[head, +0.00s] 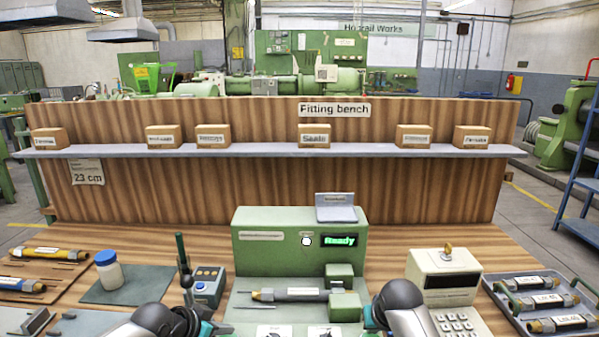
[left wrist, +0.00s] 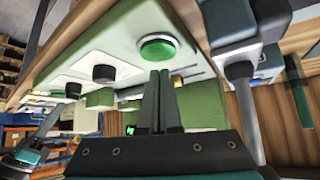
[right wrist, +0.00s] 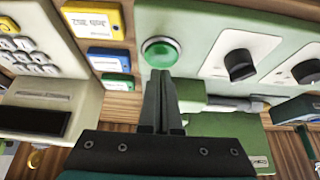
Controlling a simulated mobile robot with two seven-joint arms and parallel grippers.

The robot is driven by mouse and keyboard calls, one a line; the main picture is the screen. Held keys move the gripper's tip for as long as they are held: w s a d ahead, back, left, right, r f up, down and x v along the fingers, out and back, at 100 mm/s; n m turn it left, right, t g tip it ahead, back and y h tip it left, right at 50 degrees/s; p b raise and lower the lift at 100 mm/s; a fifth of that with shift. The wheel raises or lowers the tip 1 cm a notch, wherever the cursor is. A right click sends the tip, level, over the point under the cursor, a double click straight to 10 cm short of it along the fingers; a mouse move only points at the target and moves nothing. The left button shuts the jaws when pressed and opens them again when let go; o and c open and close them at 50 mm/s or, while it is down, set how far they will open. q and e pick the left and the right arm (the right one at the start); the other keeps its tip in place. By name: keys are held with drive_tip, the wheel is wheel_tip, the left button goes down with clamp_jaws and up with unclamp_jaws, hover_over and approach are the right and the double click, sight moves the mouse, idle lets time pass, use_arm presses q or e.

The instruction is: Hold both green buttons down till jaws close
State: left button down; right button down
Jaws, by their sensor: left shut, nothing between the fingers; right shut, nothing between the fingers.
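The green machine (head: 255,222) stands on the bench with a lit "Ready" display (head: 339,240). One round green button (left wrist: 158,48) shows in the left wrist view. My left gripper (left wrist: 160,72) is shut and empty, its fingertips close to that button. The other green button (right wrist: 160,52) shows in the right wrist view. My right gripper (right wrist: 159,74) is shut and empty, its tips at the button's edge. I cannot tell whether either gripper touches its button.
Black knobs (right wrist: 240,65) sit between the buttons on the panel. A small control box with a lever (head: 207,286) stands left of the machine. A cream keypad device (head: 443,277) stands right, beside a tray (head: 575,290) of labelled cylinders.

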use_arm(q)
drive_tip(key=shift+s+f, duration=0.15)
drive_tip(key=shift+f, duration=1.05)
idle(1.1)
drive_tip(key=shift+s+f, duration=0.1)
drive_tip(key=shift+f, duration=0.05)
use_arm(e)
drive_tip(key=shift+s+f, duration=0.1)
drive_tip(key=shift+f, duration=1)
idle(0.9)
wheel_tip(320, 180, up, 8)
idle(0.8)
drive_tip(key=shift+r, duration=0.1)
use_arm(q)
wheel_tip(320, 180, up, 9)
drive_tip(key=shift+w+f, duration=0.2)
drive_tip(key=shift+w, duration=0.05)
idle(0.4)
idle(0.3)
